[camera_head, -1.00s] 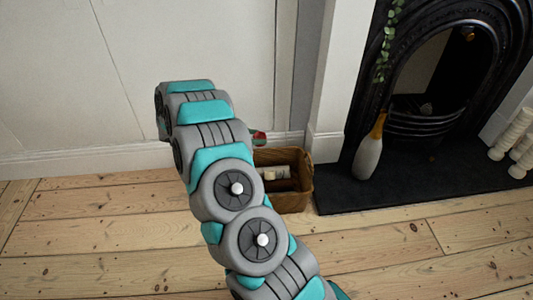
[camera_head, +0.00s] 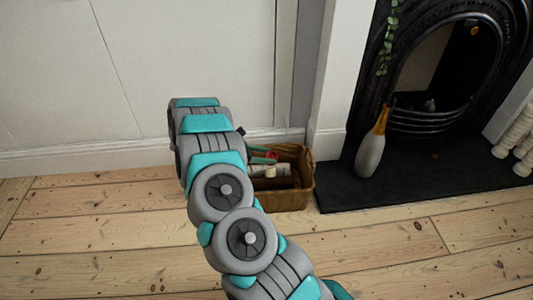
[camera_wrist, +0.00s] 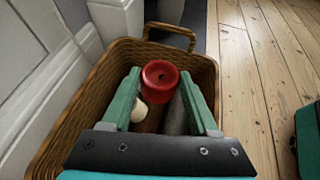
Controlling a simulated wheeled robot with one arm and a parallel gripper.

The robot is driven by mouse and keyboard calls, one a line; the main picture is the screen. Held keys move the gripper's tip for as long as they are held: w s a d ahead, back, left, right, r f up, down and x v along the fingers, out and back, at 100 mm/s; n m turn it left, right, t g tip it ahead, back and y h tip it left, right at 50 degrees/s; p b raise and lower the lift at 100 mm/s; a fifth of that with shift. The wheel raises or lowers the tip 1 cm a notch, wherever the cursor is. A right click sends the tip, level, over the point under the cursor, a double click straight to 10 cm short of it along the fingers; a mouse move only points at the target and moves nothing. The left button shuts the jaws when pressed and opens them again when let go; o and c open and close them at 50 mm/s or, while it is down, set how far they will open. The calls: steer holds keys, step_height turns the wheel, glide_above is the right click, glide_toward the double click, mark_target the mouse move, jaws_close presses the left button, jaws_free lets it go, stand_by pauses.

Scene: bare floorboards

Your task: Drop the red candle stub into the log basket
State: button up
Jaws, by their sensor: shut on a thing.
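The red candle stub (camera_wrist: 160,75) is a short round piece with a small dark hole in its top. It is held between the green fingertips of my gripper (camera_wrist: 160,82), which is shut on it. In the head view, the gripper (camera_head: 264,154) shows as a bit of green and red beside my arm, over the back part of the basket. The log basket (camera_head: 288,200) is brown wicker with a handle and stands on the floor; its rim (camera_wrist: 90,85) surrounds the fingers in the wrist view. My arm hides the basket's left side.
Pale logs (camera_head: 266,171) lie in the basket. A white and yellow bottle-shaped vase (camera_head: 370,150) stands on the dark hearth (camera_head: 420,175) to the right. The white wall and skirting (camera_head: 90,158) are close behind. The floorboards (camera_head: 400,240) in front are clear.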

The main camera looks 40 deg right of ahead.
steer(key=shift+f, duration=0.15)
steer(key=o, duration=1.4)
steer(key=shift+o, duration=0.2)
steer(key=p+v, duration=0.1)
steer(key=v, duration=0.7)
